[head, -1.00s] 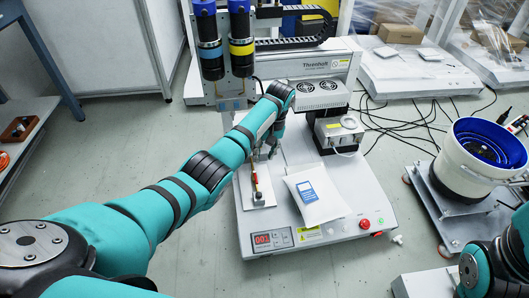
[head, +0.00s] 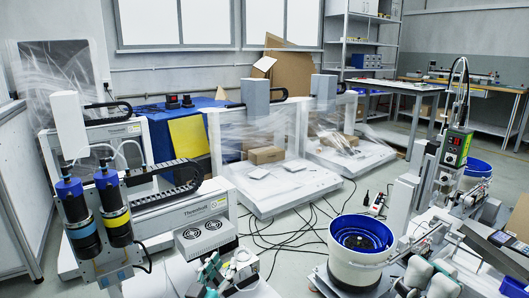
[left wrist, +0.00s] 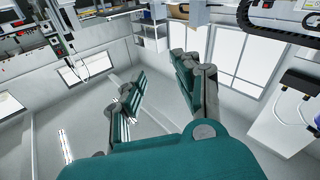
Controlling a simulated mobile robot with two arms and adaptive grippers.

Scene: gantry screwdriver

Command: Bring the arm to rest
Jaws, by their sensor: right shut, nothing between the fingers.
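My left gripper (head: 212,270) shows at the lower edge of the head view, in front of the fan unit of the left machine. Its teal-padded fingers stand apart in the left wrist view (left wrist: 158,72), with nothing between them. What looks like part of my right gripper (head: 430,277) shows as pale rounded pieces at the bottom right of the head view. Its fingertips are not clear. Most of both arms is outside the head view.
A gantry with two screwdriver motors (head: 98,215) stands left of my left gripper. A white feeder with a blue bowl (head: 360,238) stands between the grippers. Cables (head: 285,232) lie on the floor behind. Plastic-wrapped machines (head: 262,195) stand further back.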

